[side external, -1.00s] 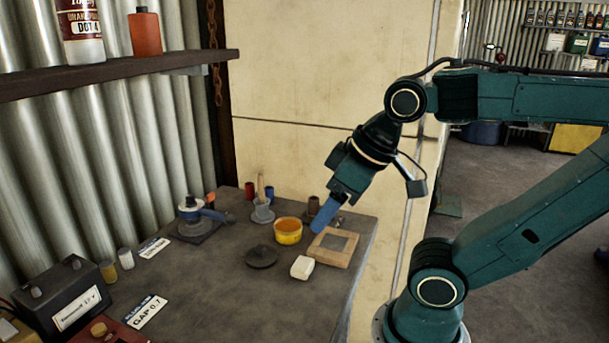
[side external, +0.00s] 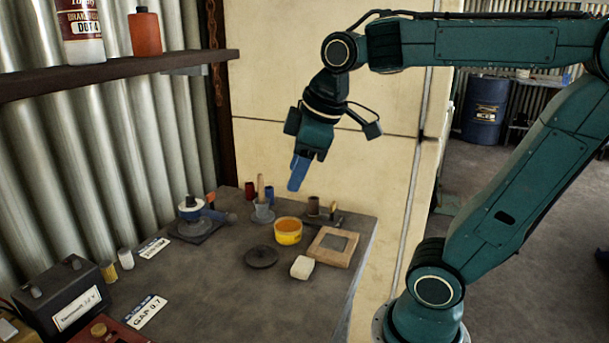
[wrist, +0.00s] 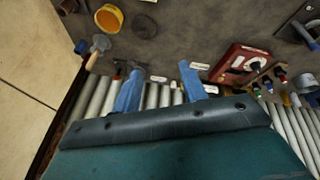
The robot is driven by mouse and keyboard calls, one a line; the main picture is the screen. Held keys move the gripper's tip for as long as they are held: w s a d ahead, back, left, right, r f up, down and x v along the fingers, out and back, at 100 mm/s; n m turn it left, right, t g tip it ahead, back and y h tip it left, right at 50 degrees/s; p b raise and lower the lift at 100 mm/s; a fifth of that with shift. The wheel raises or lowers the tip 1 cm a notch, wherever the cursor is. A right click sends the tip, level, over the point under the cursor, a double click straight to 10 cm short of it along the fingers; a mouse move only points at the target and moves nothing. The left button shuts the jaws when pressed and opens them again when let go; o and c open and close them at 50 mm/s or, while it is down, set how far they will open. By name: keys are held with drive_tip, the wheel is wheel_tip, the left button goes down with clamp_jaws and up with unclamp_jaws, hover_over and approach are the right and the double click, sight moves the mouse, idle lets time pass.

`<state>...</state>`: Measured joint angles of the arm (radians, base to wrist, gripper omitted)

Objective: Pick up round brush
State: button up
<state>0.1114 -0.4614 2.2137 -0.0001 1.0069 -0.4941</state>
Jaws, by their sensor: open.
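What looks like the round brush (side external: 261,187) is an upright wooden handle in a grey holder (side external: 262,214) near the back of the bench. Its lower end is hidden in the holder. In the wrist view the handle (wrist: 93,60) shows at the left beside the grey top of the holder. My gripper (side external: 296,187) has blue fingers and hangs in the air, right of the handle in the side view. In the wrist view my gripper (wrist: 160,82) is open, with its fingers well apart and nothing held between them.
A yellow tub (side external: 288,238), a wooden frame (side external: 333,260), a white block (side external: 302,267) and a dark disc (side external: 261,257) are near the holder. Red and blue cups (side external: 269,194) stand close behind it. A shelf (side external: 120,75) juts out at upper left.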

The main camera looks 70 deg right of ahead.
drive_tip(key=w+d+r+n+g, duration=0.1)
drive_tip(key=w+d+r+n, duration=0.1)
drive_tip(key=w+d+n, duration=0.35)
drive_tip(key=n+g, duration=0.3)
drive_tip(key=n, duration=0.6)
hover_over(262, 203)
drive_tip(key=f, duration=0.7)
drive_tip(key=shift+w+d+f, duration=0.1)
drive_tip(key=shift+w+f, duration=0.1)
drive_tip(key=shift+w+d+f+n, duration=0.15)
drive_tip(key=shift+d+f+n, duration=0.1)
drive_tip(key=shift+d+n, duration=0.2)
drive_tip(key=shift+a+f, duration=0.1)
drive_tip(key=shift+f, duration=4.2)
drive_tip(key=shift+f, duration=0.1)
drive_tip(key=shift+f, duration=2.5)
